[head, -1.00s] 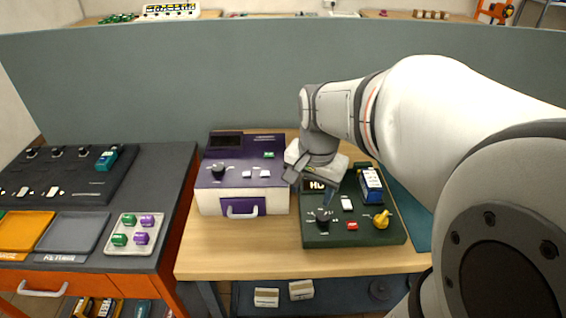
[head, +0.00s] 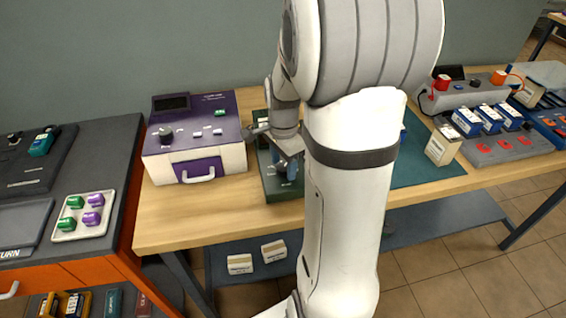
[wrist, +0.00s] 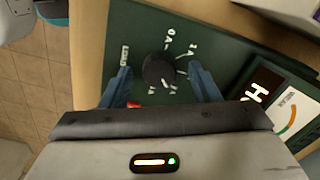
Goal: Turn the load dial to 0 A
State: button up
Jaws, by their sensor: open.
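The load dial (wrist: 159,70) is a round black knob on a dark green box (wrist: 118,30), with white markings around it. The "0 A" mark (wrist: 168,38) lies above the knob in the wrist view, and "1 A" (wrist: 192,50) is to its upper right. I cannot tell surely where the pointer stands. My gripper (wrist: 160,72) is open, its two blue fingers on either side of the knob, with gaps visible. In the head view my gripper (head: 288,168) is over the front of the green box (head: 284,191), and my arm hides much of that box.
A meter display (wrist: 280,105) stands on the box, right of the dial. A small red part (wrist: 133,104) shows near the left finger. A purple and white device (head: 195,140) stands left of the box. The wooden table front (head: 220,225) is clear.

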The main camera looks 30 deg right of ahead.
jog(key=shift+f, duration=0.15)
jog(key=shift+c, duration=0.5)
jog(key=c, duration=0.9)
